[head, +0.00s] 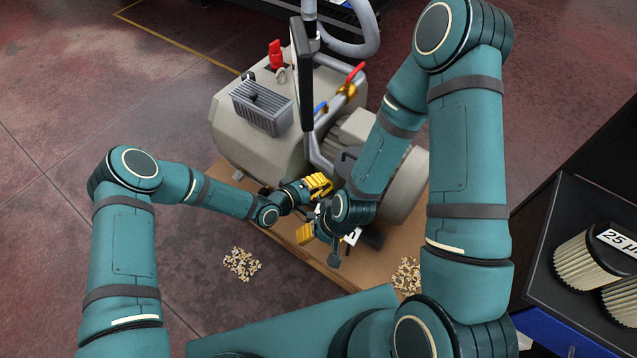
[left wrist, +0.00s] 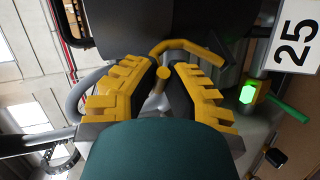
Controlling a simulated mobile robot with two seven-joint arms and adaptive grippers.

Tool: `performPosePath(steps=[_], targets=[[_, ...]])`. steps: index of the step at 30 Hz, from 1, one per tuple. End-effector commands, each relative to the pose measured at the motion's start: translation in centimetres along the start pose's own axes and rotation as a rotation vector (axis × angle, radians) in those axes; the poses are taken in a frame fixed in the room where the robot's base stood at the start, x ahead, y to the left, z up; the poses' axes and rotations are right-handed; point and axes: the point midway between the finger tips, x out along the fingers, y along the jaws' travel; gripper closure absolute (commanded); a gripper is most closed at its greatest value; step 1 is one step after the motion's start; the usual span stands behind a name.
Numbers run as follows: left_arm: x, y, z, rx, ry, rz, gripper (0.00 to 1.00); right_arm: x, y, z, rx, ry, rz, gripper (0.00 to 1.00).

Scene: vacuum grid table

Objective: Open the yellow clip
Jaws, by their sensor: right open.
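The yellow clip (left wrist: 188,47) shows in the left wrist view as a bent yellow bar with a round yellow end. It lies just beyond and between the fingertips of my left gripper (left wrist: 163,82). Those toothed yellow fingers stand apart; I cannot tell whether either touches the clip. In the head view my left gripper (head: 318,185) is at the front of the machine, and I cannot make out the clip there. My right gripper (head: 318,240) is open just below it, over the wooden base, partly hidden by its own wrist.
The beige vacuum pump (head: 235,140) stands on a wooden base (head: 285,240), with a dark panel (head: 302,75) above it. A green light (left wrist: 247,95) and a "25" label (left wrist: 296,42) are right of the clip. Filters (head: 587,258) stand at far right.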

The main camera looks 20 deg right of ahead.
Motion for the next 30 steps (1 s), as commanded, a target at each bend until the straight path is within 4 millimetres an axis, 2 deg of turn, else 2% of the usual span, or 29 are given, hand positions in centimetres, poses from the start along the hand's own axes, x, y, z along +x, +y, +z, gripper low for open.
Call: performPosePath(steps=[20, 30], targets=[[-0.3, -0.1, -0.3, -0.019, 0.003, 0.049, 1.0, 0.0, 0.0, 0.0, 0.0, 0.0, 0.0, 0.41], [-1.1, -0.8, -0.6, -0.071, 0.006, 0.169, 1.0, 0.0, 0.0, 0.0, 0.0, 0.0, 0.0, 0.41]])
